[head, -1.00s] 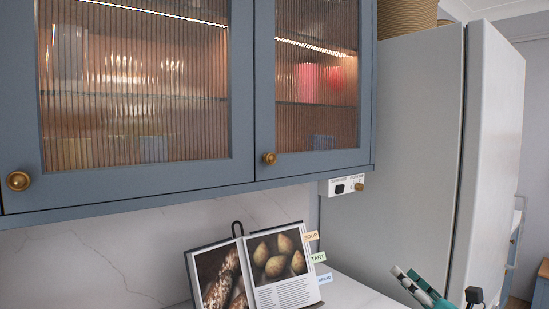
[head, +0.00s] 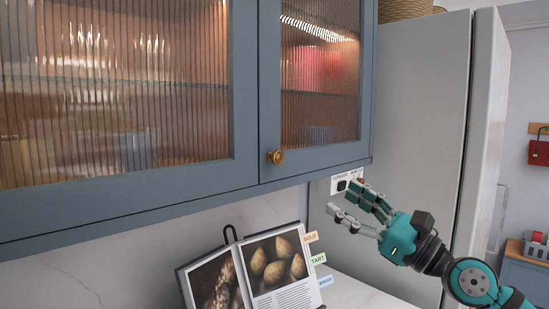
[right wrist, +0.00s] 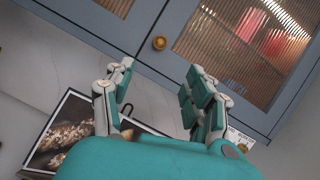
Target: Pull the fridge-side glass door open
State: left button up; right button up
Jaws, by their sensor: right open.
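The fridge-side glass door (head: 268,92) is the right-hand door of the blue-grey wall cabinet, with ribbed glass, and it is shut. Its round brass knob (head: 275,157) sits at the lower left corner of the door. The knob also shows in the right wrist view (right wrist: 159,43), beyond and between the fingers. My right gripper (head: 350,203) is open and empty, below and to the right of the knob, apart from it. It also shows in the right wrist view (right wrist: 160,85). My left gripper is not in view.
The tall grey fridge (head: 420,120) stands right of the cabinet, close to my right arm. An open cookbook (head: 270,265) with coloured tabs stands on the counter (head: 360,292) below. A small switch plate (head: 342,183) is under the cabinet. The neighbouring glass door (head: 120,170) is shut.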

aim_at(280, 159)
jog(key=p+x, duration=0.5)
jog(key=x, duration=0.9)
jog(key=shift+w+a+r, duration=0.1)
jog(key=shift+a+r, duration=0.15)
jog(key=shift+r, duration=0.05)
jog(key=shift+x, duration=0.8)
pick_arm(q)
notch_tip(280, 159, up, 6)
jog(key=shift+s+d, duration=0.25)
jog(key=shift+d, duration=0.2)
pick_arm(e)
jog(key=shift+f, duration=0.15)
jog(key=shift+d, duration=0.1)
jog(key=shift+c, duration=0.3)
grip_shut()
